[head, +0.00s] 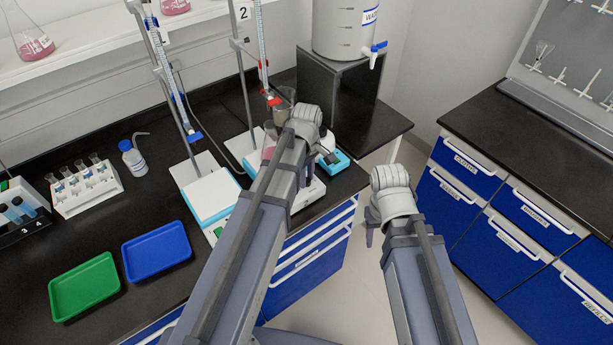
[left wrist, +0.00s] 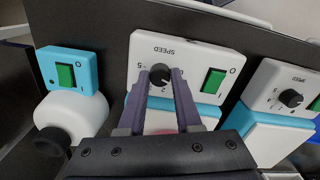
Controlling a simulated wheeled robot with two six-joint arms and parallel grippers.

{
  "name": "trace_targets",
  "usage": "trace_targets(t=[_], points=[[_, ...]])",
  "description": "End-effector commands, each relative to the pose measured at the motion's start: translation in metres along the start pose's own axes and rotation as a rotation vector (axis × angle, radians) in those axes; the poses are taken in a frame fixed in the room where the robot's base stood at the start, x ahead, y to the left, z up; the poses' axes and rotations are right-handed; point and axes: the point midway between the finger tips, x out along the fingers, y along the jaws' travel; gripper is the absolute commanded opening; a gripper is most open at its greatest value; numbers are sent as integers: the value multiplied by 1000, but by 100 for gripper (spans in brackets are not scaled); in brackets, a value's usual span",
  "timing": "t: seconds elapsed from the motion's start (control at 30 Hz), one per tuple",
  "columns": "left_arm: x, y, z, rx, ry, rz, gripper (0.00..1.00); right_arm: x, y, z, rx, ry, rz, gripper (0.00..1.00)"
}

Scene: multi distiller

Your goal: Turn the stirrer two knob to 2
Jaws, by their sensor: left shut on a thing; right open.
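Stirrer two (head: 310,195) is the white stirrer at the right, by the stand with the "2" sign (head: 243,14). My left arm hides much of it in the head view. In the left wrist view its white front panel (left wrist: 200,55) has the word SPEED, a dial, a green switch (left wrist: 213,80) and a black knob (left wrist: 160,72). My left gripper (left wrist: 165,75) is shut on this knob, one finger on each side; it also shows in the head view (head: 306,178). The knob's pointer setting cannot be read. My right gripper (head: 370,228) is open and empty, over the floor.
Another stirrer (head: 211,195) stands to the left; its knob (left wrist: 291,98) is at the right in the left wrist view. A small blue device (left wrist: 68,70) with a green switch is beside stirrer two. Blue (head: 157,250) and green (head: 84,286) trays lie on the bench.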

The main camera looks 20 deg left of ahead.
Motion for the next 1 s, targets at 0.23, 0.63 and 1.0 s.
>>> trace_targets(t=[0.23, 0.63, 1.0], points=[[0, 0, 0, 235, 0, 0, 0, 0, 0, 0, 0, 0, 0, 50], [0, 0, 0, 594, 0, 0, 0, 0, 0, 0, 0, 0, 0, 50], [0, 0, 0, 813, -1, 0, 0, 0, 0, 0, 0, 0, 0, 50]])
